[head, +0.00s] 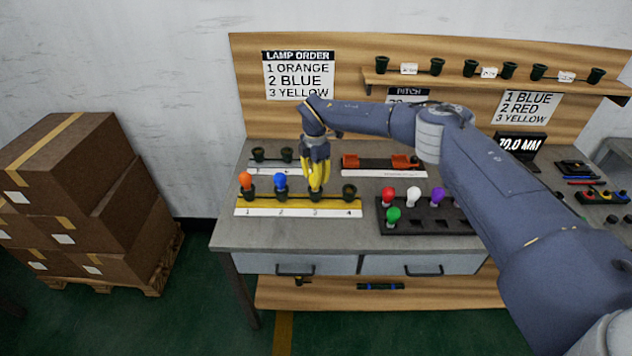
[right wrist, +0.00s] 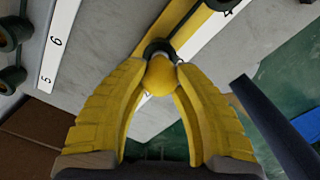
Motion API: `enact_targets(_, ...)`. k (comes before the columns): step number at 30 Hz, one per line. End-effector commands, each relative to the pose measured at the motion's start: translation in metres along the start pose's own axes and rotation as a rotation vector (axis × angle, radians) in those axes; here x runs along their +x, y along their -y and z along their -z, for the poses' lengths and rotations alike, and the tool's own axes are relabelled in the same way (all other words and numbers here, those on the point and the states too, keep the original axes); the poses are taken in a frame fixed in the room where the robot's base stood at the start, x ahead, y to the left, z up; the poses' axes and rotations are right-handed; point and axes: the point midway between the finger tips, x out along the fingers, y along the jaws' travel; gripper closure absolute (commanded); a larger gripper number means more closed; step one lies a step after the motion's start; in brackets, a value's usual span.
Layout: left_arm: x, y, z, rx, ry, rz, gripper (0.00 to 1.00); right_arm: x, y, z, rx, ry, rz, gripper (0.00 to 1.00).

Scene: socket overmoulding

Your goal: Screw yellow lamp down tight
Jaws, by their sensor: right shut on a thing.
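The yellow lamp (right wrist: 160,78) shows in the right wrist view as a round bulb over a dark socket (right wrist: 158,48). My right gripper (head: 316,187) points straight down over position 3 of the yellow socket strip (head: 246,203) and is shut on the lamp. Its yellow fingers hide most of the lamp in the head view. Whether the lamp is fully seated cannot be told. The orange lamp (head: 246,180) stands in position 1 and the blue lamp (head: 280,182) in position 2. The socket at position 4 (head: 349,192) is empty. My left gripper is not in view.
A dark tray (head: 432,228) at the right holds red, white, purple and green lamps. Behind the strip are another socket strip (head: 262,170) and a red-and-black fixture (head: 376,162). The lamp order sign (head: 298,75) hangs on the back board. My right arm spans the table's right side.

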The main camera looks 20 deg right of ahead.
Motion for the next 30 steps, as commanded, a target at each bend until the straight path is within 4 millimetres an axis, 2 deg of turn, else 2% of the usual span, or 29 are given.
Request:
enact_targets(5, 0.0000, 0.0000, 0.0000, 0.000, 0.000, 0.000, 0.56, 0.0005, 0.0001, -0.0002, 0.078, 0.000, 0.000, 0.93)
enact_targets(16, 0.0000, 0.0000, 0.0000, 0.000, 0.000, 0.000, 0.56, 0.0004, 0.0000, -0.0001, 0.101, 0.000, 0.000, 0.93)
enact_targets(24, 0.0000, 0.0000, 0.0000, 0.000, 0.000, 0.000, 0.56, 0.0005, -0.0003, -0.0001, 0.348, 0.000, -0.001, 0.93)
enact_targets(30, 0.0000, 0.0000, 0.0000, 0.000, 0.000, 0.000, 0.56, 0.0008, -0.0001, -0.0001, 0.469, 0.000, 0.000, 0.93)
